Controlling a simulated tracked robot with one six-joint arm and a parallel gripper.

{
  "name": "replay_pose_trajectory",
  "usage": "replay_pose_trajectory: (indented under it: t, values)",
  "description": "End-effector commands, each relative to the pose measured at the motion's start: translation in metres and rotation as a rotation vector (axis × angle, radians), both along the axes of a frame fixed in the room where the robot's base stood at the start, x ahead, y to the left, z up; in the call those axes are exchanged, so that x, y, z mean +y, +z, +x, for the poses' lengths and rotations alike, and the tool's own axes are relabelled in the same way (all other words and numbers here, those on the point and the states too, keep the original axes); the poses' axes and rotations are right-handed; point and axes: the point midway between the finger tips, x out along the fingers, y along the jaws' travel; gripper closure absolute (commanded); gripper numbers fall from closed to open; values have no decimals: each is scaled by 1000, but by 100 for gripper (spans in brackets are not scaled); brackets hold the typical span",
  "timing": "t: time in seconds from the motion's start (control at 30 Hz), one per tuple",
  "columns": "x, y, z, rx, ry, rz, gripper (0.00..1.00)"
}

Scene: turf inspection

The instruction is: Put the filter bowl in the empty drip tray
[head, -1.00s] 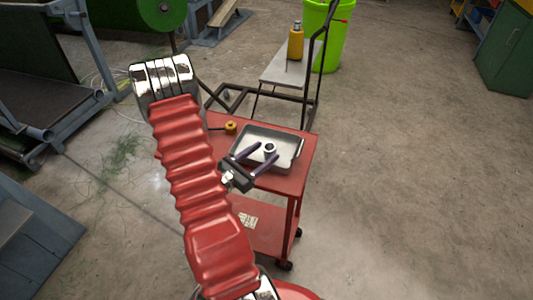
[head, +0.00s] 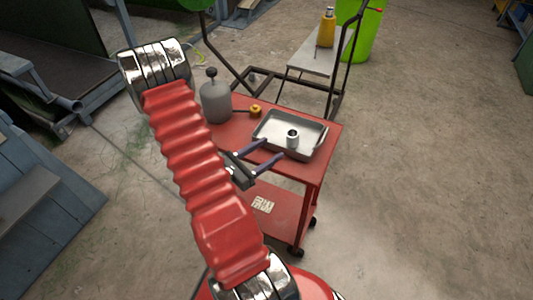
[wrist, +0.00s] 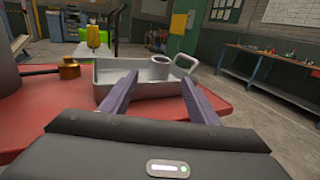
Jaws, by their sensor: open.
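A grey metal cup, apparently the filter bowl (head: 292,138), stands upright inside the shallow grey drip tray (head: 304,154) on top of a red cart. In the wrist view, the bowl (wrist: 159,67) is in the tray (wrist: 108,72), with its rim above the tray wall. The tray has a loop handle on its right end. My gripper (head: 275,148) is open and empty at the tray's near edge, short of the bowl. In the wrist view, my gripper's (wrist: 159,80) two purple fingers point towards the tray, with the bowl beyond and between their tips.
A grey canister with a black knob (head: 215,102) and a small brass piece (head: 255,111) stand left of the tray on the red cart (head: 329,137). A bench with a yellow bottle (head: 326,27) and a green bin (head: 365,35) are behind. Floor to the right is clear.

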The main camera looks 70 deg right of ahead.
Motion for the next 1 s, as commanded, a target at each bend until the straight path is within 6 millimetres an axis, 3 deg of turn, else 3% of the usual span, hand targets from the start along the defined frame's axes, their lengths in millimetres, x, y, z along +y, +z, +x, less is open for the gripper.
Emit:
replay_pose_trajectory:
  t: [0.73, 1.0]
  values:
    - [0, 1, 0, -5, -3, -2, 45]
    - [12, 26, 6, -87, -57, -21, 45]
